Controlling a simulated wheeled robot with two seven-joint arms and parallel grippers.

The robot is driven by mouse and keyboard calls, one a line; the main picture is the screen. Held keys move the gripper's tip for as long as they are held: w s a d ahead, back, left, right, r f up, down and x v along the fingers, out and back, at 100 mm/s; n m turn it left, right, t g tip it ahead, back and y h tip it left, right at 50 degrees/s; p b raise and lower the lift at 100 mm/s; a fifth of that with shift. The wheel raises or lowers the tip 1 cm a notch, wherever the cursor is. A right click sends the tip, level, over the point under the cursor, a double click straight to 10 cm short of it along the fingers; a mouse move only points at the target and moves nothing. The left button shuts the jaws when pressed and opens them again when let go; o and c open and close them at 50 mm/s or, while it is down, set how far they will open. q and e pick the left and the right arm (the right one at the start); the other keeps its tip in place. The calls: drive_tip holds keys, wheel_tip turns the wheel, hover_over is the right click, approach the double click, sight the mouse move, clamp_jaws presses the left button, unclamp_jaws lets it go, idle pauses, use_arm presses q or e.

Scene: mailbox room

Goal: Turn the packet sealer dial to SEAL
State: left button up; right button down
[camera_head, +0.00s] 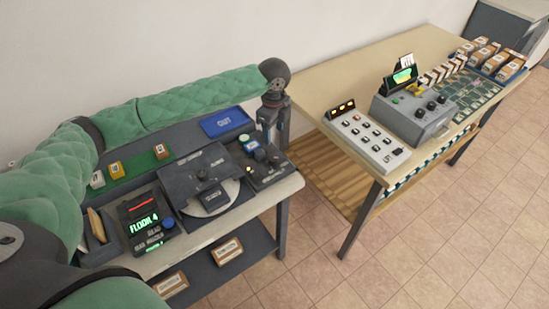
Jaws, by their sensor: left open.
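A dark machine with a hinged-looking top plate (197,172) and a round pale disc below it stands on the left table. Beside it on the right is a dark control panel (265,174) with small knobs, a blue-topped knob (260,155) and a green-topped button (244,139). The lettering is too small to read, so I cannot tell which knob is the sealer dial or where it points. My left gripper (275,138) is open and points down at the panel's far right edge. Its fingertips are partly hard to make out against the panel. My right gripper is out of view.
A display unit reading FLOOR 4 (145,220), a green tray (136,168) with small boxes and a blue tray (225,122) share the left table. The right table (330,90) holds a white button panel (364,138), a grey dial box (412,118) and packets.

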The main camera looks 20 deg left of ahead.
sight(273, 157)
use_arm(q)
wheel_tip(273, 157, down, 4)
drive_tip(key=b, duration=0.2)
drive_tip(key=shift+b, duration=0.4)
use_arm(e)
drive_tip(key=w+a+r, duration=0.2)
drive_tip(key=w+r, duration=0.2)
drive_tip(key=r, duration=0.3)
use_arm(q)
drive_tip(key=shift+s+f+p, duration=0.15)
drive_tip(key=shift+f+p, duration=0.15)
drive_tip(key=shift+f, duration=0.2)
drive_tip(key=shift+f+p, duration=0.9)
drive_tip(key=shift+f, duration=2.35)
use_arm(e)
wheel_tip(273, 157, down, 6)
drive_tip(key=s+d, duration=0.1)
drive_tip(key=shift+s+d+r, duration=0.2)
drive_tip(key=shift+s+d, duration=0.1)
use_arm(q)
drive_tip(key=c, duration=1)
